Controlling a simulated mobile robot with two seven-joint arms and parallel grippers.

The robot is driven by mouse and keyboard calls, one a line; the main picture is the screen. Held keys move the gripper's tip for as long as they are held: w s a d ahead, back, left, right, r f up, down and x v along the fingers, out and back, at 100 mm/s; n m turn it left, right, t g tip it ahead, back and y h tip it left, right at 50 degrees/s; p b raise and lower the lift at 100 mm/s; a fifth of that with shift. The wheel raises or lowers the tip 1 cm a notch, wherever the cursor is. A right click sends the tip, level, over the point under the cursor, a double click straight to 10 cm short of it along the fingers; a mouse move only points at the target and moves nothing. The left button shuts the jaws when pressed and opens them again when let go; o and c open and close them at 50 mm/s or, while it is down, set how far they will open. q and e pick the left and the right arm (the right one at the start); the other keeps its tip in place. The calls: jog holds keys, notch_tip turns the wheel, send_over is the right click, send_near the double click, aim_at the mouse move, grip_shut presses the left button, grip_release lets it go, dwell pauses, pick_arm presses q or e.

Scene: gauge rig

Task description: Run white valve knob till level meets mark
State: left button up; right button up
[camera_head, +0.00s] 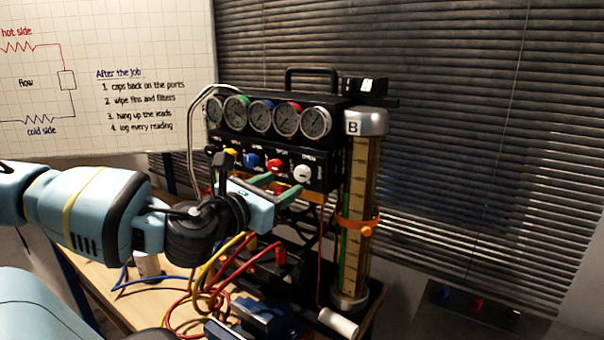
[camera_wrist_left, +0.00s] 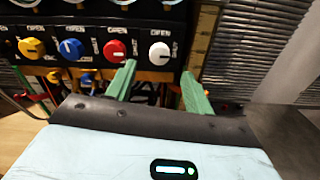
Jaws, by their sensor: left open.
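The white valve knob (camera_head: 303,174) is at the right end of a row of coloured knobs on the black panel. In the left wrist view the white knob (camera_wrist_left: 159,53) lies ahead of and between the finger lines. My left gripper (camera_head: 275,186) is open and empty, with its green fingers (camera_wrist_left: 158,84) pointing at the panel, apart from the knob. The sight column (camera_head: 358,190) marked B stands right of the panel. An orange ring marker (camera_head: 357,225) is around it. The liquid level is too small to tell. My right gripper is not in view.
The red knob (camera_wrist_left: 114,49) sits close left of the white one, with blue (camera_wrist_left: 71,49) and yellow (camera_wrist_left: 31,47) knobs beyond. Gauges (camera_head: 261,116) sit above. Red hoses (camera_head: 233,270) and yellow hoses hang below. A whiteboard (camera_head: 120,60) stands at left, blinds (camera_head: 480,130) behind.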

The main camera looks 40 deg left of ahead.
aim_at(300, 175)
pick_arm(q)
jog(key=w, duration=0.2)
jog(key=shift+w+a+f, duration=0.1)
jog(key=shift+w+a, duration=0.15)
jog(key=shift+w, duration=0.15)
jog(key=shift+w+a, duration=0.1)
jog(key=shift+w, duration=1.2)
jog(key=shift+w+a, duration=0.15)
jog(key=shift+w, duration=1.1)
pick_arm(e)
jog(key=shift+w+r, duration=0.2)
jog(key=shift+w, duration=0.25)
pick_arm(q)
jog(key=c, duration=1)
jog(key=shift+o, duration=0.2)
